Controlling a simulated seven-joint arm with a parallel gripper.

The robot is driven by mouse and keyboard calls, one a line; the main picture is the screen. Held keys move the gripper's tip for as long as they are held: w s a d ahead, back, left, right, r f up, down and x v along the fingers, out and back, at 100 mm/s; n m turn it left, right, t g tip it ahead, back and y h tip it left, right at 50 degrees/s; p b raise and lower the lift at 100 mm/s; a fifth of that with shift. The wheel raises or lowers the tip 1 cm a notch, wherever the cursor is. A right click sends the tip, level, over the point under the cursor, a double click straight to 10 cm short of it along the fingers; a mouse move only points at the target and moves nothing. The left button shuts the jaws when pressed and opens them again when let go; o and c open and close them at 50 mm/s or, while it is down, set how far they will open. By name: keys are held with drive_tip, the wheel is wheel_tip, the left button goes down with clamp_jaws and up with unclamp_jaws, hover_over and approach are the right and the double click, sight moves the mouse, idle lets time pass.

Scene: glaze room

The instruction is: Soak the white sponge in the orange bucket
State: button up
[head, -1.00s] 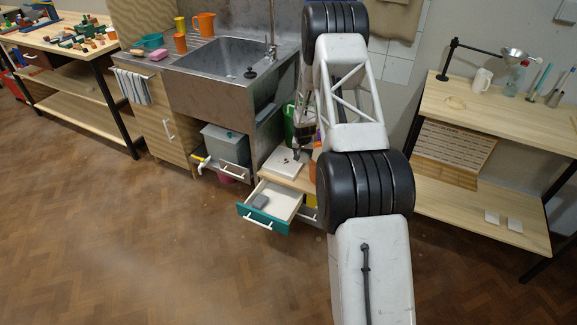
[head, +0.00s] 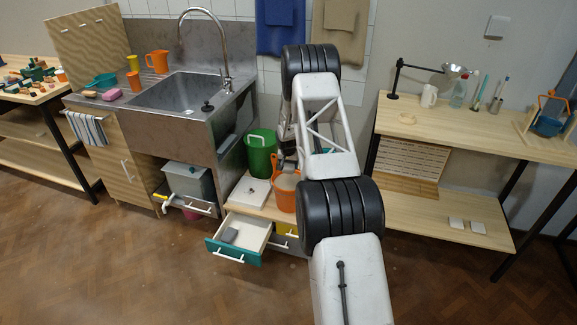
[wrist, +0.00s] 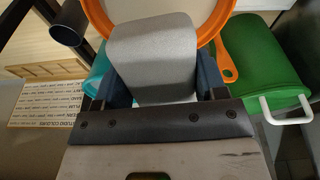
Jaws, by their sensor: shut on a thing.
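My gripper (wrist: 152,88) is shut on the white sponge (wrist: 152,55), a pale, rounded block that looks light grey in the wrist view. The orange bucket (head: 285,194) stands on the low wooden cabinet beneath the arm. Its round orange rim (wrist: 97,18) shows behind the sponge in the wrist view, so the sponge is in line with the bucket's mouth. I cannot tell whether the sponge is above the rim or inside. In the head view my gripper (head: 280,161) is small and partly hidden just above and behind the bucket; the sponge is not clear there.
A green bucket (head: 260,152) with a white handle stands beside the orange one. A white slab (head: 249,191) lies to the left. The teal-fronted drawer (head: 233,250) is open and holds a grey block (head: 229,235). A steel sink (head: 182,92) stands left, a wooden bench (head: 455,127) right.

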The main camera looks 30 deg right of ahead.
drive_tip(key=shift+f, duration=0.25)
wheel_tip(320, 180, down, 17)
idle(2.0)
drive_tip(key=shift+s+f, duration=0.1)
drive_tip(key=shift+f, duration=0.1)
idle(0.8)
drive_tip(key=shift+r, duration=8)
